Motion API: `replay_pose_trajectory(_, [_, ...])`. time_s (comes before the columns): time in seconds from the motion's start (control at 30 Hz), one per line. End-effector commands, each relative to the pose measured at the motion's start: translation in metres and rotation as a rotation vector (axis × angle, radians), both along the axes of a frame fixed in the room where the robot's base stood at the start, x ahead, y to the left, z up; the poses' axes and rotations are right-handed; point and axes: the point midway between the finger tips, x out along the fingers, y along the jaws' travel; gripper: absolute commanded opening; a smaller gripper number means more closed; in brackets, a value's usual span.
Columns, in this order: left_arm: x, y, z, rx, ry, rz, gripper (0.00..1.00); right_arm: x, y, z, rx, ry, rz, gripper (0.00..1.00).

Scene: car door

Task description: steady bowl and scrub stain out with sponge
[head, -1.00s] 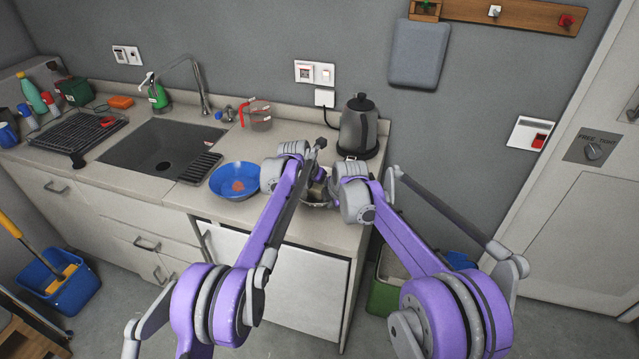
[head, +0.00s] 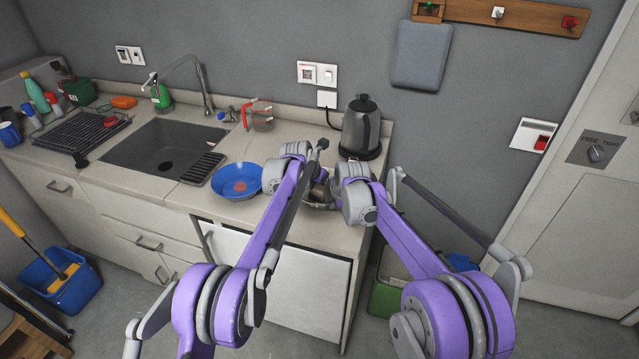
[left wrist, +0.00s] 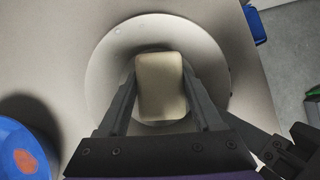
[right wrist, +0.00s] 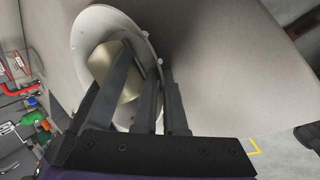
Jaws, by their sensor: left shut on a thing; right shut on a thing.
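A grey metal bowl (left wrist: 110,62) sits on the counter between my grippers; it is mostly hidden behind my arms in the head view (head: 318,206). My left gripper (left wrist: 160,84) is shut on a cream sponge (left wrist: 161,98), held down inside the bowl. My right gripper (right wrist: 148,64) is shut on the bowl's rim. The bowl also shows in the right wrist view (right wrist: 92,32), with the sponge (right wrist: 103,62) inside it, partly covered by a finger. I cannot see a stain in this bowl; the sponge and fingers cover its middle.
A blue bowl (head: 224,187) with an orange-red patch inside stands left of the metal bowl. A black kettle (head: 361,130) stands behind to the right. A measuring jug (head: 261,118) and sink (head: 150,148) are farther left. The counter's right edge is close.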

Motion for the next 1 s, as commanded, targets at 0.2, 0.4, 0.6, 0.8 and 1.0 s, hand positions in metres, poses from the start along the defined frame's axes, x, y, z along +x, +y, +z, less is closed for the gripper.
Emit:
replay_pose_trajectory(0.2, [-0.001,-0.002,0.006,0.0,0.0,-0.001,0.22,0.0,-0.001,0.0,0.0,0.0,-0.001,0.0])
replay_pose_trajectory(0.4, [-0.001,-0.002,0.022,0.0,0.0,-0.001,0.22,0.0,-0.001,0.0,-0.001,0.001,-0.001,0.0])
replay_pose_trajectory(0.6, [-0.001,-0.002,0.038,0.0,0.0,-0.001,0.22,0.0,-0.001,0.0,-0.001,0.001,-0.001,0.0])
replay_pose_trajectory(0.8, [-0.001,-0.002,0.054,0.0,0.0,-0.001,0.22,0.0,-0.001,0.0,-0.001,0.001,-0.001,0.0])
replay_pose_trajectory(1.0, [-0.001,-0.002,0.07,0.0,0.0,-0.001,0.22,0.0,-0.001,0.0,-0.001,0.001,-0.001,0.0])
